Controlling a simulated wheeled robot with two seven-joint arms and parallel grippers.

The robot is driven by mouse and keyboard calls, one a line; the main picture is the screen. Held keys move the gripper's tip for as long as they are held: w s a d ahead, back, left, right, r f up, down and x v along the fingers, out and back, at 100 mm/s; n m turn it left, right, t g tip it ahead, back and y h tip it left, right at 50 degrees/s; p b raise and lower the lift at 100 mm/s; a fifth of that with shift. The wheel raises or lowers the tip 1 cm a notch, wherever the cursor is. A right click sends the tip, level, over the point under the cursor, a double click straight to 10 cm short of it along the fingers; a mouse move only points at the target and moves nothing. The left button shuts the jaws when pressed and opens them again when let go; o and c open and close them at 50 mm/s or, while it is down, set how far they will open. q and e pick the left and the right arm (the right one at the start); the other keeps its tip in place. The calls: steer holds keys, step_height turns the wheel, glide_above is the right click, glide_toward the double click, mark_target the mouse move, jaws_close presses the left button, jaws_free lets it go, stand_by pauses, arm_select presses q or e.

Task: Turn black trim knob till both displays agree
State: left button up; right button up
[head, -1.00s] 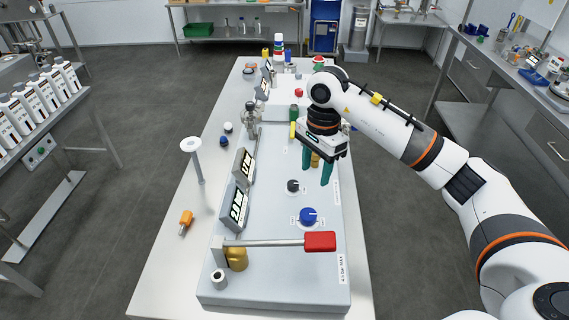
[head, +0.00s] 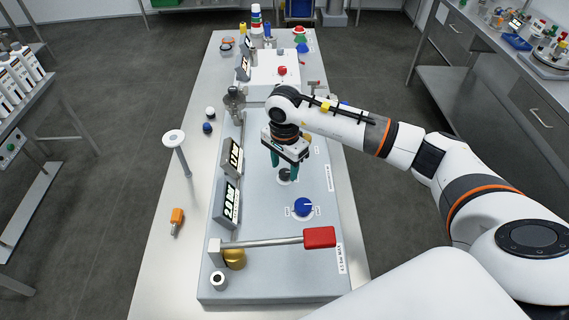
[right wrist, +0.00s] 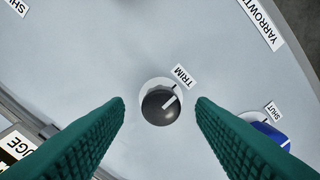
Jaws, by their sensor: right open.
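The black trim knob (right wrist: 160,105) has a white pointer line and sits on a white disc beside a TRIM label in the right wrist view. It also shows in the head view (head: 284,175), partly behind the fingers. My right gripper (head: 285,163) is open above the knob. In the right wrist view its green fingers (right wrist: 160,105) stand on either side of the knob, with gaps. Two tilted displays stand on the panel's left: a nearer one (head: 228,202) and a farther one (head: 232,157). Their digits are too small to read surely. My left gripper is not in view.
A blue knob (head: 303,207) sits nearer on the panel (head: 270,275). A red-handled lever (head: 319,237) crosses the panel's near part. A white-topped stand (head: 174,138) and an orange object (head: 177,216) are on the table to the left.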

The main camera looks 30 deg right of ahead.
steer(key=shift+s+f, duration=0.1)
steer(key=shift+f, duration=0.5)
steer(key=c, duration=1)
steer(key=shift+f+m+b, duration=0.15)
steer(key=shift+m+b, duration=1.15)
steer(key=m+b, duration=0.4)
steer(key=m, duration=0.1)
steer(key=m+b, duration=0.2)
steer(key=m, duration=0.3)
steer(key=shift+m+b, duration=0.4)
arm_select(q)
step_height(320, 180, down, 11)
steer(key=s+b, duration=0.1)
arm_select(e)
steer(key=m, duration=0.4)
arm_select(q)
steer(key=shift+b, duration=0.3)
arm_select(e)
steer(key=shift+r+m, duration=0.2)
steer(key=shift+m, duration=0.1)
